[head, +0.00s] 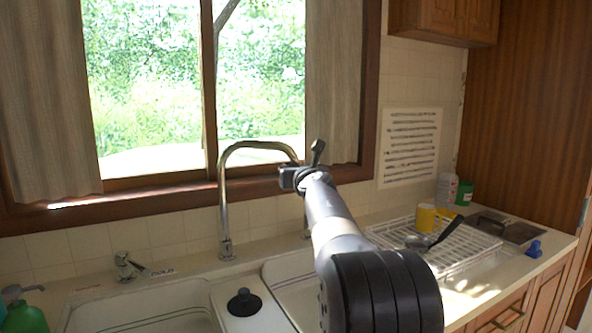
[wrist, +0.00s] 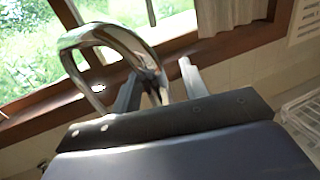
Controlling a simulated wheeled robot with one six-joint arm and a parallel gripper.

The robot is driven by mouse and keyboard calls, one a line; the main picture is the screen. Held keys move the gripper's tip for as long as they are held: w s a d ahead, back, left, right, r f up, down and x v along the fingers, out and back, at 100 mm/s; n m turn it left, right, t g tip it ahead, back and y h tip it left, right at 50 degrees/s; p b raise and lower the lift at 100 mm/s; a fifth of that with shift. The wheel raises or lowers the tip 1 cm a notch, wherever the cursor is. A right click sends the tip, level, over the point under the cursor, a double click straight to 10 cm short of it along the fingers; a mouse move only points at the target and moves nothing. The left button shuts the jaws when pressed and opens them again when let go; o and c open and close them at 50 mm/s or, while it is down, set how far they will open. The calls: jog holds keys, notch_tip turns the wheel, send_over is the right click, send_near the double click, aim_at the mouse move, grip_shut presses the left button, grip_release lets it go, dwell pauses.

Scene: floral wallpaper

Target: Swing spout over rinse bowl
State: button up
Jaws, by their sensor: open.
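The chrome spout (head: 224,195) is a tall arch rising from the counter behind the sink and curving to the right. Its far end passes behind my gripper (head: 303,166) in the head view. In the wrist view, the spout (wrist: 92,38) runs down between the two fingers of my gripper (wrist: 160,72). The fingers are apart; I cannot tell whether either touches the spout. Two bowls show: a left bowl (head: 150,318) and a right bowl (head: 285,272), the latter partly hidden by my arm. I cannot tell which is the rinse bowl.
A black knob-like plug (head: 244,302) sits on the divider between the bowls. A small tap (head: 125,267) and a green bottle (head: 24,315) stand at left. A white dish rack (head: 465,246) with a yellow cup (head: 426,218) is at right. The window sill (head: 120,205) runs behind.

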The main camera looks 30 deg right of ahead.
jog(key=b+v, duration=0.2)
jog(key=v, duration=0.8)
jog(key=shift+s, duration=0.4)
jog(key=shift+w, duration=0.1)
jog(key=p+x, duration=0.2)
jog(key=x, duration=0.8)
jog(key=shift+w+a, duration=0.1)
jog(key=shift+w, duration=0.25)
jog(key=shift+s+a, duration=0.1)
jog(key=shift+a, duration=0.05)
